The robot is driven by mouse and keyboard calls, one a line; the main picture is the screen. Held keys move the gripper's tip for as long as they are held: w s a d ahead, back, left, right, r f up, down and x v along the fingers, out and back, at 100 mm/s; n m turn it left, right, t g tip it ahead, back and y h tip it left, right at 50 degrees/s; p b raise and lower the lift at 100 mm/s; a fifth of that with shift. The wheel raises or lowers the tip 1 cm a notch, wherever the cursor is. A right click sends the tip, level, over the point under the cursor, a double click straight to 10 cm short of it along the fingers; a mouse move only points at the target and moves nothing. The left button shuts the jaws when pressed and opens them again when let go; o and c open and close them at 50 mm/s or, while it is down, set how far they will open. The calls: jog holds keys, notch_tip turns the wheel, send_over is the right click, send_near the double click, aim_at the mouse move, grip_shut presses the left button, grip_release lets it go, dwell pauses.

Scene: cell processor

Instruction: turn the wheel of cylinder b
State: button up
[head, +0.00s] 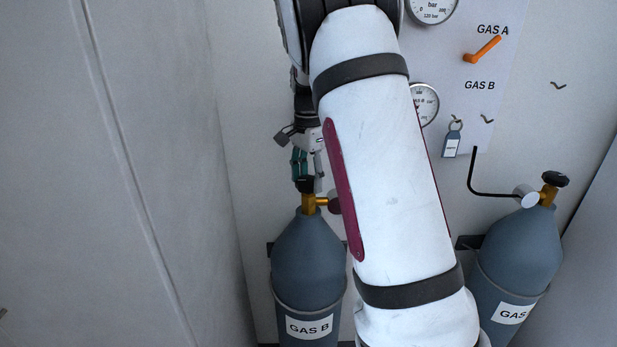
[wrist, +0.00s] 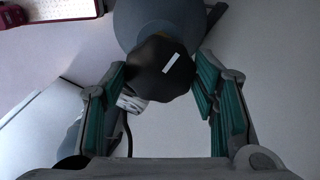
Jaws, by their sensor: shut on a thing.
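Cylinder b (head: 307,265) is a blue-grey bottle labelled GAS B, standing upright left of my arm in the head view. A brass valve (head: 309,204) tops it, with a black wheel (head: 306,184) above. In the wrist view the dark lobed wheel (wrist: 150,72) bears a white mark, with the cylinder's grey body (wrist: 145,15) behind it. My gripper (head: 307,172) points down over the wheel. In the wrist view its green-padded fingers (wrist: 160,62) are shut on the wheel, one tip at each side. My arm hides part of the valve's right side.
A second cylinder (head: 520,250) with a black knob (head: 555,179) and a bent black pipe (head: 473,175) stands at right. The left wall is bare.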

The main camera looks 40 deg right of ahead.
aim_at(308, 180)
jog(key=o, duration=1.2)
jog(key=shift+c, duration=0.2)
notch_tip(308, 180, up, 12)
